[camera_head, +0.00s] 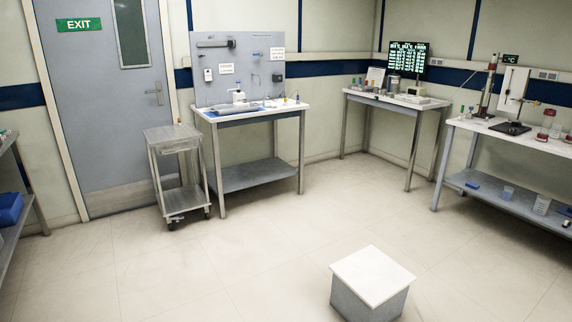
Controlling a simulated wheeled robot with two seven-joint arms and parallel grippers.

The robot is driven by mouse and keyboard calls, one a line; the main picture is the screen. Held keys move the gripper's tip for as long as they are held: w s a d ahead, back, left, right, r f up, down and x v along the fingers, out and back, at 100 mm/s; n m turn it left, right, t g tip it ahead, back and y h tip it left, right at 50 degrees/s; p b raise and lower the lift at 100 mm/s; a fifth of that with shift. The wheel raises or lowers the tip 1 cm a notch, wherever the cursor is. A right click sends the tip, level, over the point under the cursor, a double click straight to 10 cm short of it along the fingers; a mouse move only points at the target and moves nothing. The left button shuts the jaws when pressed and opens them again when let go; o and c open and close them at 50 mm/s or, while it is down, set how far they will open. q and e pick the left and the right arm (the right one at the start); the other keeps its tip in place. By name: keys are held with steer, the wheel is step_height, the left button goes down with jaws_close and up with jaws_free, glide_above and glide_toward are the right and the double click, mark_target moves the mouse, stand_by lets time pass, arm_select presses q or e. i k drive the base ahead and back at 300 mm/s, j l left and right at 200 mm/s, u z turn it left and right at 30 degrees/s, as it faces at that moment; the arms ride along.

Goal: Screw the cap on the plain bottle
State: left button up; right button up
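Neither of my grippers is in view. I cannot single out the plain bottle or its cap; the items on the benches are too small and far away. The middle bench (207,116) stands against the back wall with a blue tray, a white item (239,98) and several small items on its top. The right bench (545,146) holds red-tinted glassware (546,124) and a stand. The back corner bench (392,101) carries more small items before a dark screen (407,57).
A low box with a white top (372,275) stands on the floor in front, right of centre. A grey wheeled cart (173,139) stands left of the middle bench, near the grey door (103,95). A shelf with a blue bin (10,208) is at the left edge. The central floor is clear.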

mark_target(266, 98)
steer(key=i+u, duration=0.25)
steer(key=i, duration=1.3)
steer(key=i+j, duration=0.1)
steer(key=i, duration=2.6)
steer(key=l+z, duration=0.05)
steer(key=l, duration=0.1)
